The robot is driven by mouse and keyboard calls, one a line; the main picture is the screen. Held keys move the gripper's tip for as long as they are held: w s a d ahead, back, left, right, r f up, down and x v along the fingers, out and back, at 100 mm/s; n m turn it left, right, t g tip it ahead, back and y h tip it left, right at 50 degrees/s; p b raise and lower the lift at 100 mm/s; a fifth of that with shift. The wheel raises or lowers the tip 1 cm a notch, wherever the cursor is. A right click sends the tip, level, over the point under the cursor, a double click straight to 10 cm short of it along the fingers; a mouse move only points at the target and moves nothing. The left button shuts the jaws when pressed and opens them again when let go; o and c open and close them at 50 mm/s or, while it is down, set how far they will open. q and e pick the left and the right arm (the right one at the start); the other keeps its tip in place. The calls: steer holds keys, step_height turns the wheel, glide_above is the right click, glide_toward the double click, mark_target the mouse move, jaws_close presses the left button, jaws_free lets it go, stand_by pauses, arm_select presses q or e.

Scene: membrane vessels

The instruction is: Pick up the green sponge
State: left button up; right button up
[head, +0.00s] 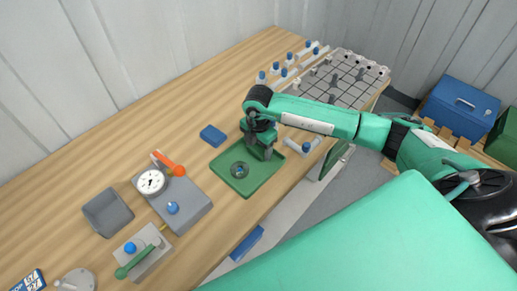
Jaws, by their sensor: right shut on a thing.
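My right gripper (261,153) points down over the right part of a shallow green tray (258,181). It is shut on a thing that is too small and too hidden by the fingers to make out. No green sponge shows clearly; anything green between the fingers would blend with the tray behind. A blue sponge-like block (213,135) lies on the wooden table, just beyond the tray. My left gripper is not in view.
A dark ring (240,169) lies in the tray. To the left stand a grey box with a dial gauge (151,182), an orange-handled valve (168,163) and an empty grey bin (108,212). A gridded rack (345,80) stands at the back right. The table's far left is clear.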

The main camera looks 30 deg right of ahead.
mark_target(258, 147)
step_height(258, 147, up, 19)
steer(key=b, duration=0.4)
steer(key=shift+r, duration=0.15)
steer(key=shift+o, duration=0.5)
